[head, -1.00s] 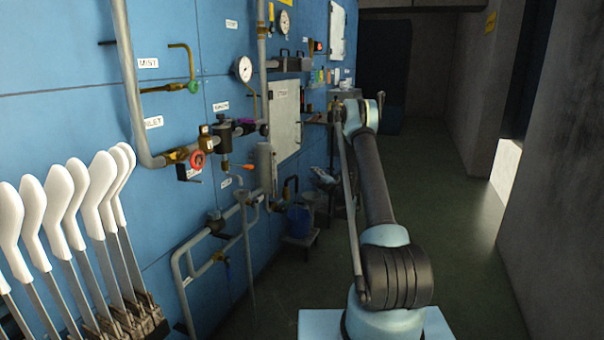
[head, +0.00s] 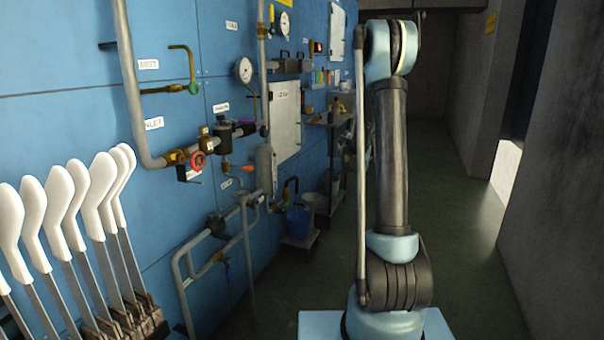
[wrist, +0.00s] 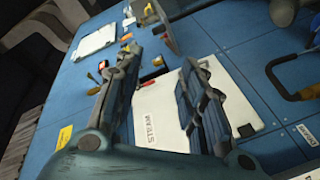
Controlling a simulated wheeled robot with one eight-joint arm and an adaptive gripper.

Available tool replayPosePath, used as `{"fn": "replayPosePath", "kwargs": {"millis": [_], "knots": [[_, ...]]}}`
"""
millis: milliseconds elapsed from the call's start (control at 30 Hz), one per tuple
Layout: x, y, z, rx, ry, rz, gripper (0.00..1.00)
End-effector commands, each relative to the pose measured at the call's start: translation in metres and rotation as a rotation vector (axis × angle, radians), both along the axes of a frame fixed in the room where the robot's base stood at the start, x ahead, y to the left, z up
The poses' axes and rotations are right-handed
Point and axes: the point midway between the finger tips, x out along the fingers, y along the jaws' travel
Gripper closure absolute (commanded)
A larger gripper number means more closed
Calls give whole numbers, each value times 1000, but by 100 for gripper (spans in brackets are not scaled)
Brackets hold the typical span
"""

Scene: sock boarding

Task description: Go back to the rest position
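My gripper (wrist: 160,60) shows in the wrist view with its two dark fingers spread apart. Nothing is visible between them, so it is open and empty. Behind the fingers is a white panel (wrist: 165,115) labelled STEAM on the blue wall. In the head view my arm stands almost upright at the right of centre, and its upper joint is near the top of the picture. The gripper itself is hidden or too unclear to make out there.
White foot-shaped boards (head: 62,208) stand in a row at the left. Pipes, gauges and valves (head: 197,160) stick out from the blue wall (head: 70,125). A blue bucket (head: 298,221) stands low by the wall. The floor (head: 460,230) on the right is clear up to the grey wall (head: 556,190).

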Motion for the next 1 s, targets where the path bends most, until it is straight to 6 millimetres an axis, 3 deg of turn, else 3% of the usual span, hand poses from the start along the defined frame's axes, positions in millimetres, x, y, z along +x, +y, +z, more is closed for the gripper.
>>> {"fn": "replayPosePath", "kwargs": {"millis": [200, 467, 733, 1000], "knots": [[-51, -20, 18, 94, 85, -100, 62], [-118, -39, 24, 205, 200, -209, 62], [-198, -50, 17, 317, 332, -308, 62], [-283, -52, -3, 425, 477, -393, 62]]}}
